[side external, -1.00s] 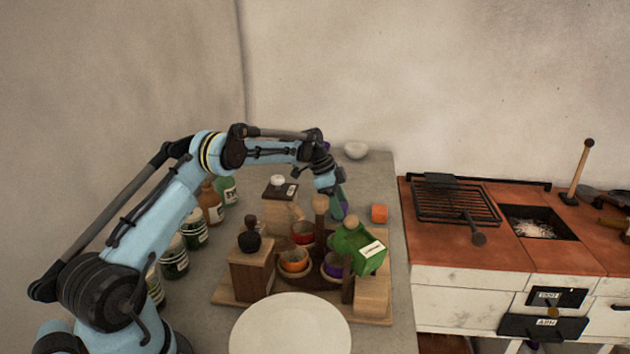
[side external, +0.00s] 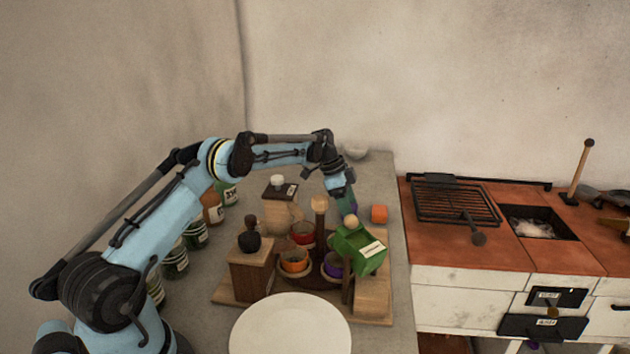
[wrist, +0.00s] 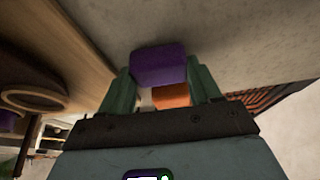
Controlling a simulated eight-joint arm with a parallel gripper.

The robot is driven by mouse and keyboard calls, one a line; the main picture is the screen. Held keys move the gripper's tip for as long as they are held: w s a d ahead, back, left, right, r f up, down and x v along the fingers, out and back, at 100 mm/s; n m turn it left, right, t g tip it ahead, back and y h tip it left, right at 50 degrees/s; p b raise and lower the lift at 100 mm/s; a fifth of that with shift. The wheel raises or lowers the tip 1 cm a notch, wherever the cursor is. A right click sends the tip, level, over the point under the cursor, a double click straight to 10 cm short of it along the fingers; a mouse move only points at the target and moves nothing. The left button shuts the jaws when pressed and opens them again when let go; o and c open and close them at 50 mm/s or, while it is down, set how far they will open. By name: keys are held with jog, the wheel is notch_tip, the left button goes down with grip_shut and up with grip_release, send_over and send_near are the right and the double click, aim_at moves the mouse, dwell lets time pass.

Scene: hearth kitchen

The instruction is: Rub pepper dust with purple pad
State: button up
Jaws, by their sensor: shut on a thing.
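My gripper (wrist: 160,80) is shut on the purple pad (wrist: 158,65), which sits between its two green fingers in the wrist view. In the side external view my gripper (side external: 349,207) points down over the counter behind the green box, and the pad is mostly hidden there. An orange block (side external: 379,214) lies on the counter just right of the gripper. It also shows beyond the pad in the wrist view (wrist: 171,96). I cannot make out any pepper dust, nor whether the pad touches the counter.
A wooden rack (side external: 230,292) holds mills, small bowls and a green box (side external: 358,250) in front of my gripper. A white plate (side external: 290,335) is at the front. Jars (side external: 195,230) line the left. The stove (side external: 500,260) is to the right.

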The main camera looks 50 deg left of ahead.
jog(key=s+a, duration=0.5)
notch_tip(320, 180, up, 8)
dwell(0.9)
jog(key=shift+d, duration=0.1)
